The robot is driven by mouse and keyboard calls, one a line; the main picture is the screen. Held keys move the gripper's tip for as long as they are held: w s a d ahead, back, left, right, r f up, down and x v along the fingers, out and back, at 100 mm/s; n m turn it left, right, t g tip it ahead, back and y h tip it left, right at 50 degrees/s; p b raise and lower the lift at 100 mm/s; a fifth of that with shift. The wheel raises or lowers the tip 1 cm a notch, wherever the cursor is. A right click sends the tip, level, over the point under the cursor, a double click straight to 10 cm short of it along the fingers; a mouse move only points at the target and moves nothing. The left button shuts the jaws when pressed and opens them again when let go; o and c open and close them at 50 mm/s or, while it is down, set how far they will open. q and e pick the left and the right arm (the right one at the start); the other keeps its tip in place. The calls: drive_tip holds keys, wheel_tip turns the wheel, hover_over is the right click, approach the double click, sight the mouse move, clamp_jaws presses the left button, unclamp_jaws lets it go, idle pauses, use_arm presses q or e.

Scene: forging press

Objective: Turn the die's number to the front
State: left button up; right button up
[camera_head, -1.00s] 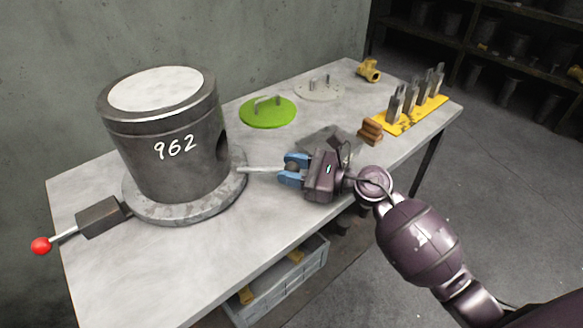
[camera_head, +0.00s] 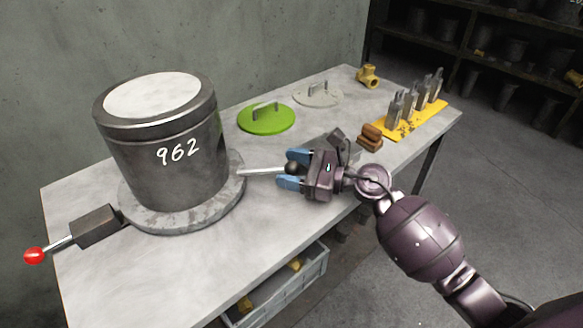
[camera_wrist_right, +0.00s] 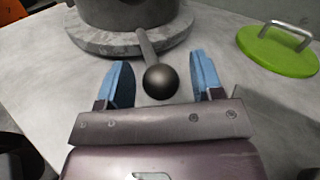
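The die (camera_head: 165,165) is a dark grey cylinder with a pale top and the number 962 in white on its side. It stands upright on a round grey turntable base (camera_head: 185,214). A metal rod with a black ball knob (camera_wrist_right: 161,82) sticks out from the base toward my right gripper. My right gripper (camera_head: 291,169) has its blue fingers open, one on each side of the knob. The right wrist view (camera_wrist_right: 161,85) shows gaps between the knob and both fingers. My left gripper is not in view.
A block with a red-knobbed lever (camera_head: 97,226) sits left of the base. Behind lie a green lid (camera_head: 266,119) and a grey lid (camera_head: 318,96). Brown blocks (camera_head: 370,137) and a yellow rack (camera_head: 410,121) stand at the right. A crate (camera_head: 285,289) is below the table.

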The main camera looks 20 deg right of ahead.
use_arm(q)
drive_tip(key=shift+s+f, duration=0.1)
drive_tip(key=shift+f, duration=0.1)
use_arm(e)
drive_tip(key=shift+s+d+f, duration=0.1)
drive_tip(key=shift+s+d, duration=0.05)
drive_tip(key=v, duration=0.9)
drive_tip(key=shift+b, duration=0.3)
drive_tip(key=shift+s+d, duration=0.35)
drive_tip(key=shift+d, duration=0.1)
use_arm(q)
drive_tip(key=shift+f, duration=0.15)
use_arm(e)
drive_tip(key=shift+d, duration=0.1)
